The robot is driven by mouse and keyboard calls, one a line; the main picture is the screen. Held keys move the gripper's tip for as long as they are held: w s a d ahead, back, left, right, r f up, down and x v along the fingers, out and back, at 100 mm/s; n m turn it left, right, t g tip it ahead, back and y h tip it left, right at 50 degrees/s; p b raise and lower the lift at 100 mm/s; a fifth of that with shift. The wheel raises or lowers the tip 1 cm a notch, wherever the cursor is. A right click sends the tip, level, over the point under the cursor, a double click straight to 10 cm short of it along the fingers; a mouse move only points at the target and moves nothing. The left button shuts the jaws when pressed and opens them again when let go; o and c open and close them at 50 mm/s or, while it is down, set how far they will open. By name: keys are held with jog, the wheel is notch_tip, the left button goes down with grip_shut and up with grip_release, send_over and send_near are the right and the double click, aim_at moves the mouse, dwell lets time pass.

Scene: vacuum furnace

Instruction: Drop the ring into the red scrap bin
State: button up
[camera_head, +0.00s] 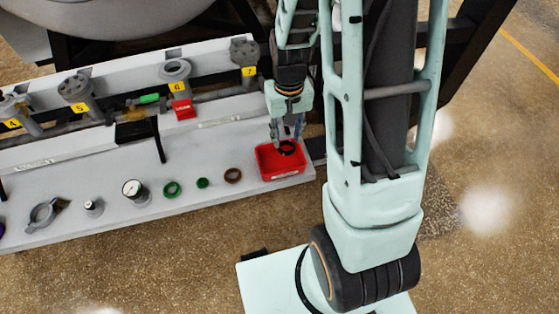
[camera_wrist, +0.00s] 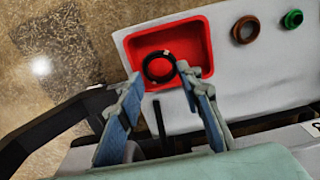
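The red scrap bin (camera_head: 283,172) sits at the right end of the grey bench; it also shows in the wrist view (camera_wrist: 190,35). A black ring (camera_wrist: 147,69) appears inside the bin, near its lower edge in the wrist view, and in the head view (camera_head: 293,150). My gripper (camera_head: 286,137) is directly above the bin, pointing down. In the wrist view my gripper (camera_wrist: 159,79) has its fingers spread apart, one on each side of the ring. The right fingertip overlaps the ring's edge in the picture; I cannot tell whether they touch.
On the bench left of the bin lie a brown ring (camera_head: 233,175), a small green ring (camera_head: 203,183), a larger green ring (camera_head: 172,189) and a gauge (camera_head: 133,190). Numbered pipe ports line the back, including port 7 (camera_head: 246,52). A black lever (camera_head: 158,140) stands out in front of them.

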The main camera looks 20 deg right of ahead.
jog(key=shift+o, duration=1.4)
jog(key=shift+r, duration=0.1)
notch_tip(320, 180, up, 12)
